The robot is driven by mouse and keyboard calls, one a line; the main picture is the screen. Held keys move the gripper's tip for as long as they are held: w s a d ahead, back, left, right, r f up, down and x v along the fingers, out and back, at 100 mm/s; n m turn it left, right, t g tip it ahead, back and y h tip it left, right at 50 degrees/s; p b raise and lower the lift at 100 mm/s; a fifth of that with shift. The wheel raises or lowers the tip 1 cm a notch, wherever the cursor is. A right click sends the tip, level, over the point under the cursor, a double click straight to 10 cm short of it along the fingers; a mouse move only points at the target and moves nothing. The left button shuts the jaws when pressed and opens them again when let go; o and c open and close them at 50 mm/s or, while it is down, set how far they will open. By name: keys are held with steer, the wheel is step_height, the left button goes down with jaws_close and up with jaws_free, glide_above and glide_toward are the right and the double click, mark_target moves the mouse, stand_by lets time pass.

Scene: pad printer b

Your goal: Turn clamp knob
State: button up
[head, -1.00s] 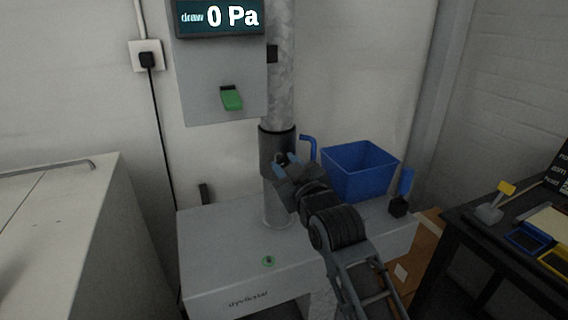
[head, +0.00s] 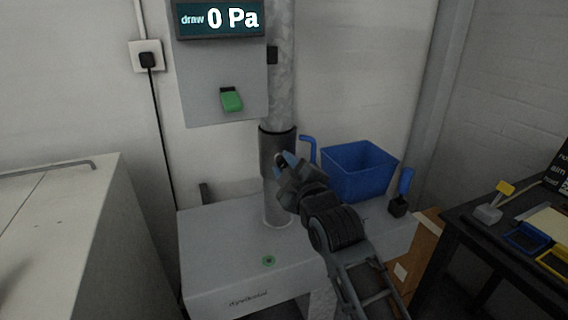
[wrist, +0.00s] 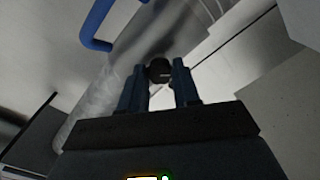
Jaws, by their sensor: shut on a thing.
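The clamp knob (wrist: 159,70) is a small dark round knob. In the wrist view it sits between the two blue fingertips of my gripper (wrist: 158,82), which is shut on it. In the head view my gripper (head: 287,160) reaches the dark clamp collar (head: 268,148) around the vertical pipe. The knob is mostly hidden there by the fingers. The collar carries a blue bent handle (head: 310,148) on its right, which also shows at the upper left of the wrist view (wrist: 97,22).
The pipe stands on a grey machine table (head: 215,255) with a small green button (head: 268,261). A blue bin (head: 358,172) stands to the right, with a blue-handled brush (head: 403,190) beside it. A display reading "draw 0 Pa" (head: 220,18) and a green switch (head: 231,98) are above.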

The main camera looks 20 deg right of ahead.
steer(key=shift+n, duration=1.7)
steer(key=n, duration=0.3)
steer(key=shift+f+p, duration=0.1)
steer(key=shift+p, duration=0.2)
steer(key=o, duration=0.5)
steer(key=shift+s, duration=0.1)
steer(key=s+p, duration=0.1)
steer(key=s, duration=0.4)
